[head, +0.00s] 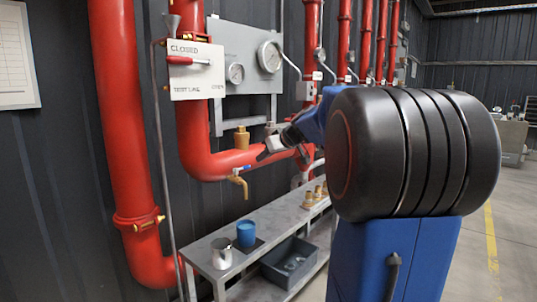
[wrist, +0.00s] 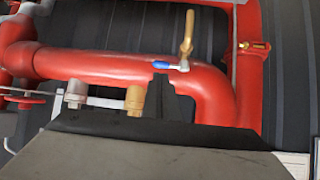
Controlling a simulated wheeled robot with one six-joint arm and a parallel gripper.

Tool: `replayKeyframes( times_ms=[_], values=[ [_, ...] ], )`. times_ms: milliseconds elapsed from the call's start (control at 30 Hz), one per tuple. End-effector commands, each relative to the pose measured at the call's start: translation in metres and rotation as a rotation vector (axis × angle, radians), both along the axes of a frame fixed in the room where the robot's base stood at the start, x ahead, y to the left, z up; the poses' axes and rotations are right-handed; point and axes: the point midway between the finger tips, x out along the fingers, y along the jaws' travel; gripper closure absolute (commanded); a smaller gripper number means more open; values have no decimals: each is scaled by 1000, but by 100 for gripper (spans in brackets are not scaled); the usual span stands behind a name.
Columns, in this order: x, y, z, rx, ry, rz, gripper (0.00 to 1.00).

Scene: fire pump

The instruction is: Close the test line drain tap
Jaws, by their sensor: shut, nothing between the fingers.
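The drain tap has a brass body and spout (head: 240,182) that hangs below the low horizontal run of the red test line pipe. Its small blue lever (head: 246,168) points right in the head view, roughly along the pipe. In the wrist view, which is upside down, the brass spout (wrist: 187,38) points up and the blue lever (wrist: 165,66) lies to its left. My gripper (head: 262,155) is shut and empty, in front of the pipe just above and right of the tap. In the wrist view its dark fingers (wrist: 172,82) end beside the lever; contact cannot be told.
A CLOSED/OPEN board (head: 197,70) with a red lever stands above left. A brass fitting (head: 242,137) sits atop the pipe. Floor at right is free.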

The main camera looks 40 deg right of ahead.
Motion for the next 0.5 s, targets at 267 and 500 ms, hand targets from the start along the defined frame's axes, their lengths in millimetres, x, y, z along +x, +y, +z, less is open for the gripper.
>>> replayKeyframes(
  times_ms=[267, 500],
  values=[
    [39, 4, -27, 2, 2, 2, 100],
    [58, 5, -40, 0, 1, 1, 100]
  ],
)
